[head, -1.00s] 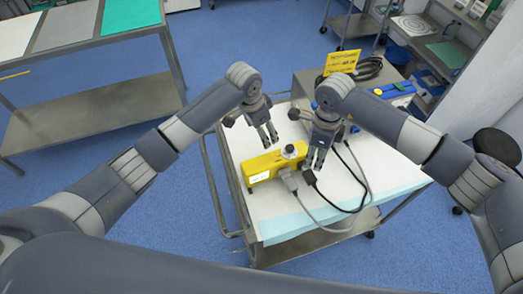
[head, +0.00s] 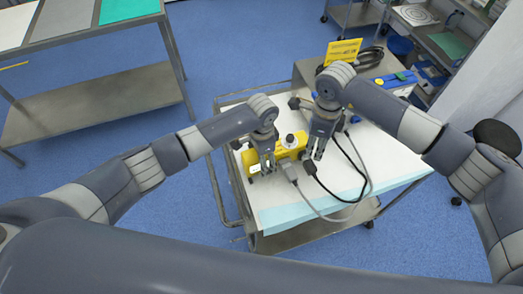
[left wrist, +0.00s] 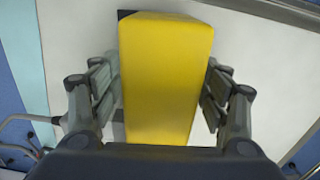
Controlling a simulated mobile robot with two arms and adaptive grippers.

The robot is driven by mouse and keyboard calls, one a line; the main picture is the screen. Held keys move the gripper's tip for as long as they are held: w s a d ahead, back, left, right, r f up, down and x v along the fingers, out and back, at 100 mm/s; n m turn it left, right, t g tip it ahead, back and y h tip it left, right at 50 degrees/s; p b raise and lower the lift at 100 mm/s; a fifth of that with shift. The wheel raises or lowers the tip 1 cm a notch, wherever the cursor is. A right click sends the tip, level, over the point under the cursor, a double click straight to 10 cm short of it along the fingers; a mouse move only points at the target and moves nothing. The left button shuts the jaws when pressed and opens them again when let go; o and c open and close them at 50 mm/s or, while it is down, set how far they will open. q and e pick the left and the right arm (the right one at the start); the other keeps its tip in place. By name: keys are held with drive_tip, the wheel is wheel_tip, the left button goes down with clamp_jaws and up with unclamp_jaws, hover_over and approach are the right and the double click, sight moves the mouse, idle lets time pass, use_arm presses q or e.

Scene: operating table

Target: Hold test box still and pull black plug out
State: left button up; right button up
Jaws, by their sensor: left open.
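The yellow test box (head: 291,152) lies on the white top of a cart, with a dark round knob (head: 290,138) on it. In the left wrist view the box (left wrist: 164,75) lies between the fingers of my left gripper (left wrist: 160,98), which is open with a gap on each side. In the head view my left gripper (head: 266,168) is over the box's left end. The black plug (head: 310,167) is at the box's right end, with a black cable. My right gripper (head: 313,157) points down just above the plug, fingers apart. I cannot tell whether they touch it.
A grey plug (head: 289,173) with a grey cable sits beside the black plug at the box's front. The cables loop over the cart top (head: 345,185). A yellow sign (head: 342,52) and coiled black cable (head: 370,58) are behind.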

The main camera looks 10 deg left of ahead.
use_arm(q)
drive_tip(key=shift+f, duration=0.55)
